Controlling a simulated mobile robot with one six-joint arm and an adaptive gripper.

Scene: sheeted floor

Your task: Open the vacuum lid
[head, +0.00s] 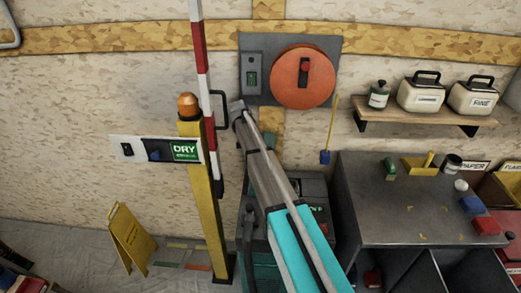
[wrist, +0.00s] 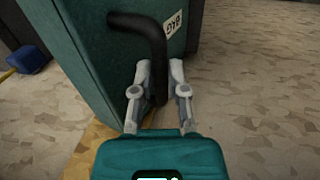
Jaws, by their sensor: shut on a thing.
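In the wrist view, my gripper (wrist: 159,70) has its two grey fingers shut on a black bent handle (wrist: 142,22). The handle stands out from a teal panel (wrist: 85,65), which looks like the vacuum lid and bears a small white label. In the head view, the teal and dark vacuum (head: 261,268) stands low against the wall, left of the grey workbench. My arm crosses in front of it and hides much of it. My gripper's fingers cannot be made out there, and I cannot tell exactly how far the lid is tilted.
A yellow post (head: 207,215) with a red-and-white pole stands close left of my arm. A grey workbench (head: 400,225) holding small items is on the right. An orange disc (head: 303,88) is on the wall. A yellow floor sign (head: 130,238) stands at left.

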